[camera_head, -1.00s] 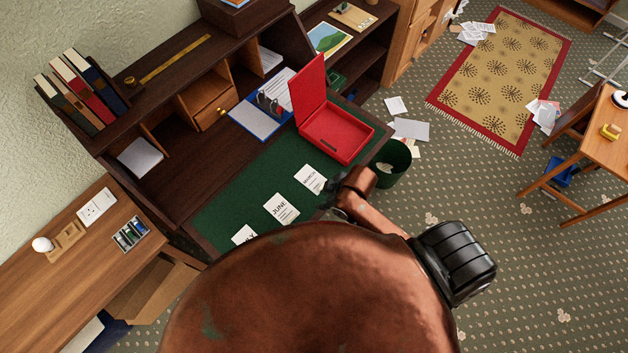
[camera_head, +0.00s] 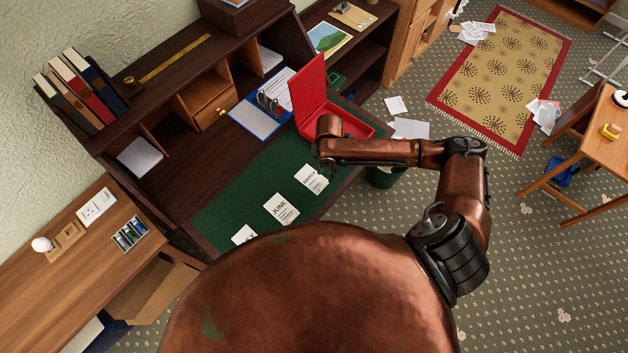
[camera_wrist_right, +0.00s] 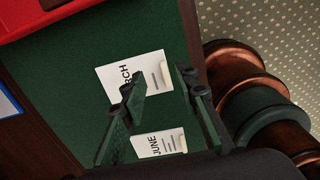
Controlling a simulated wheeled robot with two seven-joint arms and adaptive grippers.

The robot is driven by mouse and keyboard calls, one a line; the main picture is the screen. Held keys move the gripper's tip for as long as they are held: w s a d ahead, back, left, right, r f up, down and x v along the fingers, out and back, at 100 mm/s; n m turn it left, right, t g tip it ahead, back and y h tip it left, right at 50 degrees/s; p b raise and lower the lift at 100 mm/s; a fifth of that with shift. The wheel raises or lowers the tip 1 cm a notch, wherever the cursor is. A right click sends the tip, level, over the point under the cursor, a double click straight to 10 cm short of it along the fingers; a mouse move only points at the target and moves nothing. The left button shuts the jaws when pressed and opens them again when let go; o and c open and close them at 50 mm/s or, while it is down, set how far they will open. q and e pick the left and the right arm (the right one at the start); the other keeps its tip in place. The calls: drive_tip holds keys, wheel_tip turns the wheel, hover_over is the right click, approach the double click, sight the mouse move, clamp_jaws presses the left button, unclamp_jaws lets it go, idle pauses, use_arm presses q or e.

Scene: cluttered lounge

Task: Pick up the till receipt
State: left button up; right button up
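No paper is clearly marked as the till receipt. Three white cards lie in a row on the green desk top: the MARCH card (camera_head: 311,179), the JUNE card (camera_head: 281,209) and a partly hidden card ending in Y (camera_head: 243,235). The MARCH card (camera_wrist_right: 135,76) and JUNE card (camera_wrist_right: 158,143) also show in the right wrist view, each with a small cream strip near one edge. My right gripper (camera_head: 318,154) is above the desk near the MARCH card. In its wrist view the two dark fingers (camera_wrist_right: 160,74) are apart, with nothing held between them. My left gripper is out of view.
A green bin (camera_head: 384,179) stands on the floor at the desk's end. Loose papers (camera_head: 410,129) lie on the carpet.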

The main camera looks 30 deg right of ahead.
sight(326, 182)
drive_tip(key=f, duration=0.5)
drive_tip(key=shift+s+f, duration=0.2)
drive_tip(key=shift+s, duration=0.05)
drive_tip(key=shift+a, duration=0.1)
clamp_jaws()
